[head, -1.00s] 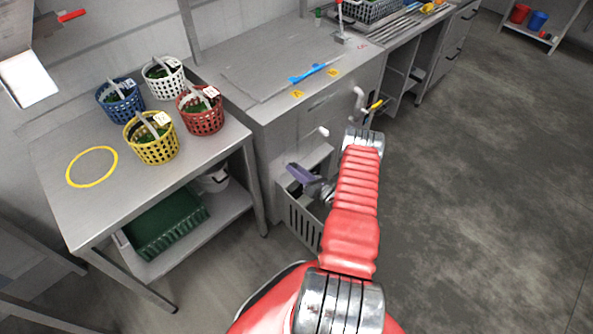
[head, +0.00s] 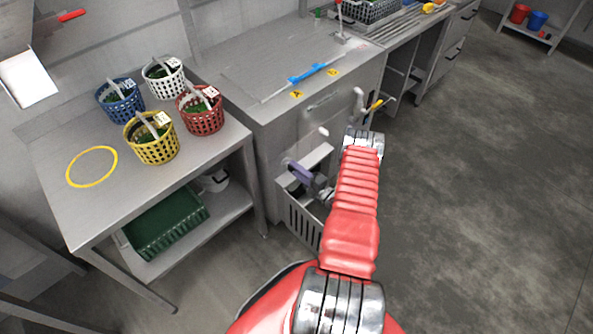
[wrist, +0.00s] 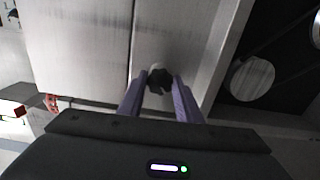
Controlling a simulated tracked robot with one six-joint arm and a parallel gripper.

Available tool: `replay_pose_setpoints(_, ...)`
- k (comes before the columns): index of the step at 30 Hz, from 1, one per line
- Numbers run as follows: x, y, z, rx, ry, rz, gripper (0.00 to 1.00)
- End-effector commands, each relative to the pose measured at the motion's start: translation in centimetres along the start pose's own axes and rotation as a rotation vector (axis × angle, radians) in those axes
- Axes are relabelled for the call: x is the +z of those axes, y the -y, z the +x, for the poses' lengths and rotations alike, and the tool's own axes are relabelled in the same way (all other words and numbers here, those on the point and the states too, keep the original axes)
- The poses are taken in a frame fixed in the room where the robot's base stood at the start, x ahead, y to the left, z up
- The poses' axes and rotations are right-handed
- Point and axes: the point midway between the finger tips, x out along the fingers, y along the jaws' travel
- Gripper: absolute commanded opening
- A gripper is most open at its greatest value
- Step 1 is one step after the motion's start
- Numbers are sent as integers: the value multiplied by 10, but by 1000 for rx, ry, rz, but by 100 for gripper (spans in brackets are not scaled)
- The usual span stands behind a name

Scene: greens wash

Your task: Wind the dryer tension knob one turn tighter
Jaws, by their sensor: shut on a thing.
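In the wrist view, my gripper (wrist: 160,92) has its two purple fingers closed on the sides of a small dark round knob (wrist: 159,80). The knob sits against a grey metal panel, close to a dark vertical seam. The gripper body hides what lies below it. In the head view, my gripper (head: 299,172) is at the front of the grey cabinet (head: 290,130), above a slotted bin. The knob cannot be made out in the head view.
A table (head: 60,215) at the left holds several baskets, including a yellow one (head: 155,150), and a yellow ring (head: 92,167). A slotted grey bin (head: 300,222) stands low under my gripper. Hooked handles (head: 359,100) stick out near my arm. Open floor lies at the right.

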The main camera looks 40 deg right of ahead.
Motion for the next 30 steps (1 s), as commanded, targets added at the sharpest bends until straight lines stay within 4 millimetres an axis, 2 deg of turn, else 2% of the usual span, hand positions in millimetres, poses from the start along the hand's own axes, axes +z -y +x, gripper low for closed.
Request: replay_pose_setpoints(30,1,6,-2,-4,14,960,9)
